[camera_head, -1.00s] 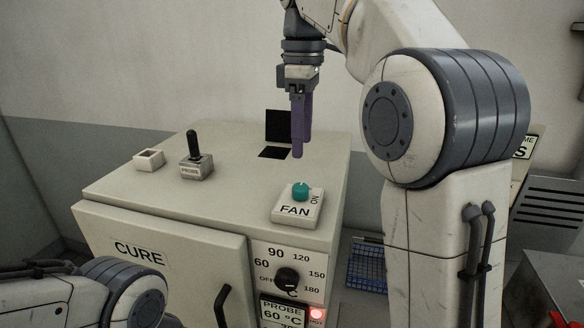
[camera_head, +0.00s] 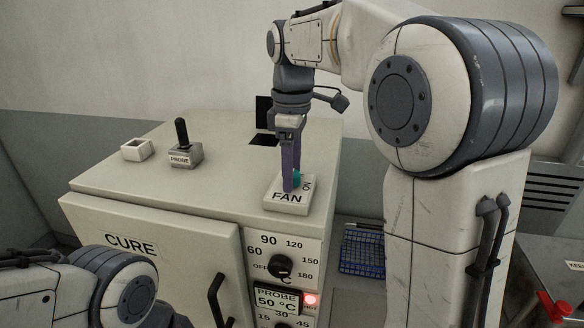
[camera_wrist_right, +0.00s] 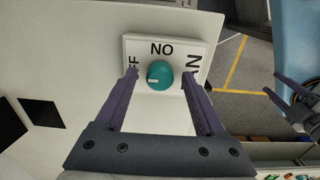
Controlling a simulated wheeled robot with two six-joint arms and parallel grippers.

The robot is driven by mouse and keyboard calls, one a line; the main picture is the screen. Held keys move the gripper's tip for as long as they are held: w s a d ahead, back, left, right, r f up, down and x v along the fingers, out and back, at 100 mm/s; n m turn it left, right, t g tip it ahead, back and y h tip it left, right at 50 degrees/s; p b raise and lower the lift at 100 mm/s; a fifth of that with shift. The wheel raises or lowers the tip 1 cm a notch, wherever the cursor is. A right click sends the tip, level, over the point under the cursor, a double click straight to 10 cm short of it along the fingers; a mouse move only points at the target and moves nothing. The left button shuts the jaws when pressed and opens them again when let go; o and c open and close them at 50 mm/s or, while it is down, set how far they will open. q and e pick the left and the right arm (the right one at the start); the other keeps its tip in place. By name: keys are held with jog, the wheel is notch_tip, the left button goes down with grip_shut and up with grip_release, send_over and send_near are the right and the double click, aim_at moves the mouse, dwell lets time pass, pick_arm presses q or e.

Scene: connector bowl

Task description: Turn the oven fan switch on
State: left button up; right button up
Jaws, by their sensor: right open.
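The fan switch is a teal round knob (camera_wrist_right: 159,75) on a white plate (camera_head: 287,204) marked FAN, on top of the cure oven (camera_head: 105,187). My right gripper (camera_head: 291,189) points down over the plate. Its purple fingers (camera_wrist_right: 165,73) are open on either side of the knob, with gaps showing. In the head view the fingers partly hide the knob.
A black-handled probe switch (camera_head: 184,154) and a small white open box (camera_head: 137,150) stand on the oven top at left. A dial (camera_head: 280,267), a 50 °C display (camera_head: 277,301) and a lit red light (camera_head: 311,300) are on the front. A blue basket (camera_head: 361,252) sits right of the oven.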

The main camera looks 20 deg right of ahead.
jog(key=shift+c, duration=0.4)
grip_shut()
jog(key=shift+m, duration=0.4)
jog(key=m+p, duration=0.1)
jog(key=m, duration=0.1)
jog(key=shift+r+m, duration=0.1)
jog(key=shift+m, duration=0.3)
jog(key=m+p, duration=0.2)
jog(key=m, duration=0.3)
jog(key=m+p, duration=0.1)
jog(key=m, duration=0.4)
jog(key=shift+m+p, duration=0.45)
jog(key=shift+m, duration=1.75)
